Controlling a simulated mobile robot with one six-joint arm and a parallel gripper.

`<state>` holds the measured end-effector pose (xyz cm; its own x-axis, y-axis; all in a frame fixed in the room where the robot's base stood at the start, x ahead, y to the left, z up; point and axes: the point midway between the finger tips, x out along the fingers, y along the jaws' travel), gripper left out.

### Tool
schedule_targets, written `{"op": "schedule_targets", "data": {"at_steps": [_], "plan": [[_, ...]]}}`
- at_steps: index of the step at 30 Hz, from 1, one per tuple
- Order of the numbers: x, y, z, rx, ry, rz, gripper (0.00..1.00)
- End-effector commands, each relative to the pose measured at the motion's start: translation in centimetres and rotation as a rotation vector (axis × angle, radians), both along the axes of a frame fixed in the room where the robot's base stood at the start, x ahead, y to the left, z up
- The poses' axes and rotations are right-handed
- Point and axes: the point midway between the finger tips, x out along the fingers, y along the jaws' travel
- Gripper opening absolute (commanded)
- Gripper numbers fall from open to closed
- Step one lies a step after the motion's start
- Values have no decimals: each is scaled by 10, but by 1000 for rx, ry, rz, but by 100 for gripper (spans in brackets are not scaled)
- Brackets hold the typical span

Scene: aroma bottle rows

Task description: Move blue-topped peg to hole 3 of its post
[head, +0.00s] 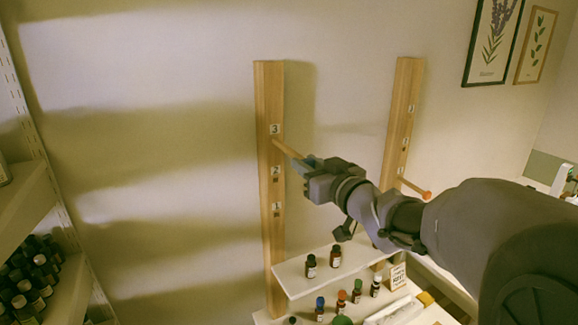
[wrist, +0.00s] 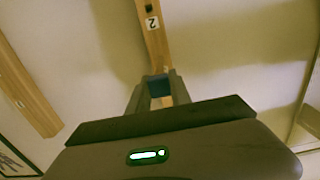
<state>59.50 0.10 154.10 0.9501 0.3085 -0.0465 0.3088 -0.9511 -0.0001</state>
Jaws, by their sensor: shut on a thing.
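The left wooden post (head: 267,235) carries labels 3, 2 and 1 from top to bottom. A wooden peg (head: 286,148) runs from just below the 3 label to my gripper (head: 309,163). Its far end meets the post at hole 3; I cannot tell how deep it sits. My gripper is shut on the peg. In the wrist view the blue top (wrist: 159,85) shows between the fingers, with the post (wrist: 154,45) and its 2 label beyond. Dark holes show under labels 2 and 1.
A second post (head: 403,100) stands to the right, with a red-topped peg (head: 426,195) low on it. A white shelf (head: 300,288) with small bottles lies below my arm. A shelf of dark bottles (head: 30,275) is at far left. The wall left of the post is clear.

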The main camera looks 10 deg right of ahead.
Motion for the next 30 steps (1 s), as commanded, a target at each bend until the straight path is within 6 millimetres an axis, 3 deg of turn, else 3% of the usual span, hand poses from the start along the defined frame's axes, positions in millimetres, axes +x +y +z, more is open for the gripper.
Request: {"op": "schedule_targets", "data": {"at_steps": [30], "plan": [[24,8,0,-1,0,1,0]]}}
